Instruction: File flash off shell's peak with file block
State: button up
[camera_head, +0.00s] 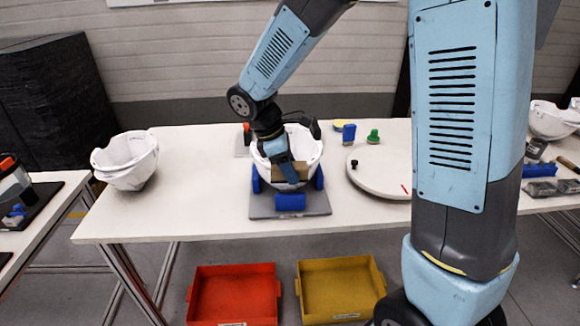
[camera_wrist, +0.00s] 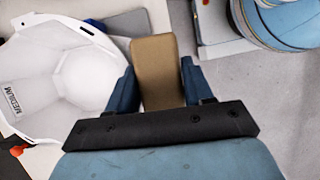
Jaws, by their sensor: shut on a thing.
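A white helmet shell (camera_head: 308,143) sits open side up in a grey fixture (camera_head: 317,205) with blue pads on the table. It also shows in the wrist view (camera_wrist: 75,75), with a "MEDIUM" label inside. My gripper (camera_head: 287,174) is shut on a tan file block (camera_head: 300,168) at the shell's near edge. In the wrist view the block (camera_wrist: 154,62) stands out between the two dark blue fingers of my gripper (camera_wrist: 158,84), beside the shell's rim. I cannot tell whether the block touches the peak. Flash is not discernible.
Another white shell (camera_head: 125,163) stands at the table's left end. A round white turntable (camera_head: 383,184) lies right of the fixture, near blue (camera_head: 349,134) and green (camera_head: 373,136) items. Red (camera_head: 234,296) and yellow (camera_head: 341,289) bins are on the floor in front.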

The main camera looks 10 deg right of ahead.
jog(key=shift+f, duration=0.45)
jog(key=shift+d, duration=0.1)
jog(key=shift+d, duration=0.9)
jog(key=shift+a, duration=0.15)
jog(key=shift+w+a+f, duration=0.1)
jog(key=shift+a, duration=1.75)
jog(key=shift+d, duration=1)
jog(key=shift+r, duration=4.1)
